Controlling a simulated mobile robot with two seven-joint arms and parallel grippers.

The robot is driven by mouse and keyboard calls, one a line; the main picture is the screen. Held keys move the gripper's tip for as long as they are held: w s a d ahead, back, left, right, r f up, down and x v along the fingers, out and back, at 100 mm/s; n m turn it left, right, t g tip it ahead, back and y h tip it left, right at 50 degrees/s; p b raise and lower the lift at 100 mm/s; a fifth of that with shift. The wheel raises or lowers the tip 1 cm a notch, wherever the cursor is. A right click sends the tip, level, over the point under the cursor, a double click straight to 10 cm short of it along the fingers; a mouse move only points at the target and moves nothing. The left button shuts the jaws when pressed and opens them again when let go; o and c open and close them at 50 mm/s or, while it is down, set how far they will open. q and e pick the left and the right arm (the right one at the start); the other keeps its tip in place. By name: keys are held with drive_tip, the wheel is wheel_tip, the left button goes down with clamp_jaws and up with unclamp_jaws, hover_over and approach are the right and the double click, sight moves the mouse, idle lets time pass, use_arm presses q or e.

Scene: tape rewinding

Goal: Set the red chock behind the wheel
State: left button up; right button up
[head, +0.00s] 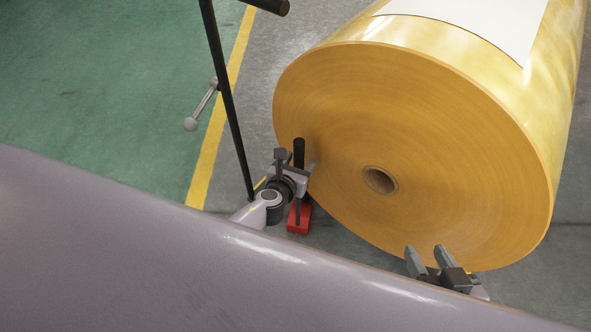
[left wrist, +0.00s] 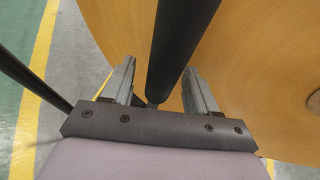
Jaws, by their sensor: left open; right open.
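The red chock (head: 299,218) sits on the floor by the lower left edge of a large yellow-orange roll (head: 440,150), the only wheel-like thing I see. A black upright handle (head: 299,152) rises above the chock. My left gripper (head: 298,165) is open at this handle, above the red block. In the left wrist view the handle (left wrist: 180,45) stands between the two spread fingers, with gaps beside it; the chock's red body is hidden there. My right gripper (head: 429,258) is open and empty in front of the roll's lower edge, partly hidden by the grey surface.
A smooth grey-mauve surface (head: 150,260) fills the lower foreground and hides floor. A thin black pole (head: 228,100) with a side lever (head: 200,106) stands left of my left gripper. A yellow floor line (head: 215,130) borders open green floor (head: 100,80).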

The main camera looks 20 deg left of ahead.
use_arm(q)
clamp_jaws()
idle(1.5)
